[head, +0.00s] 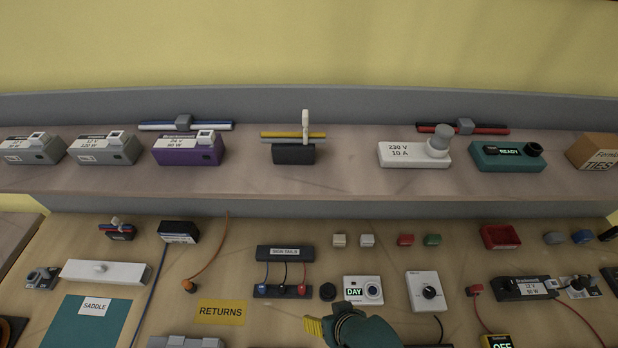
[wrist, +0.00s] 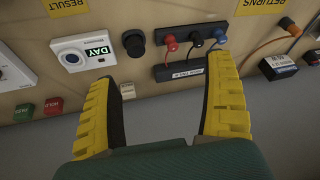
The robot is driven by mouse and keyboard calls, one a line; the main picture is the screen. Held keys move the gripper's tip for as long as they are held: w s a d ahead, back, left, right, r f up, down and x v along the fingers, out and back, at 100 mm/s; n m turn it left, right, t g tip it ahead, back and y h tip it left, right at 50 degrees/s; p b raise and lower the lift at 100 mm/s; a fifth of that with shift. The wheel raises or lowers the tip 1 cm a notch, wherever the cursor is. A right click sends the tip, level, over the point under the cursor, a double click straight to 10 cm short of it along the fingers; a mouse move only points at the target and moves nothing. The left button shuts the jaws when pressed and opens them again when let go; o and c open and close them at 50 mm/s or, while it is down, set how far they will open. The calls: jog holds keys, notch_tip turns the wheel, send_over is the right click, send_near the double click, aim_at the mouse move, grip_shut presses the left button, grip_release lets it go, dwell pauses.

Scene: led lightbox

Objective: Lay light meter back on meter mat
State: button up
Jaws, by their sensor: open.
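My gripper (head: 328,322) is at the bottom centre of the head view, near this box. In the wrist view my gripper (wrist: 160,78) has its yellow fingers wide apart with nothing between them. Bench parts near the bottom edge of the head view are cut off or hidden by my gripper.
A black round knob (head: 327,291) and the block with coloured leads (head: 283,291) stand close left of the box. A white dial unit (head: 427,291) stands right. A yellow RETURNS label (head: 221,312) lies left. A raised shelf (head: 345,179) crosses behind.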

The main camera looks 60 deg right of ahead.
jog(key=w+a+r+n+t, duration=0.2)
jog(key=w+r+t, duration=0.3)
jog(key=w+r, duration=0.6)
jog(key=w+a+r+n+t, duration=0.25)
jog(key=w+r+t, duration=0.3)
jog(key=r, duration=0.85)
jog(key=a+r+n+t+p, duration=0.2)
jog(key=a+r+t+p, duration=0.1)
jog(key=r, duration=1.2)
jog(key=a+r+n+t+y+p, duration=0.1)
jog(key=a+r+t+p, duration=0.3)
jog(key=r, duration=1.1)
jog(key=shift+a+r+n, duration=0.3)
jog(key=shift+a+n, duration=0.25)
jog(key=shift+a, duration=0.1)
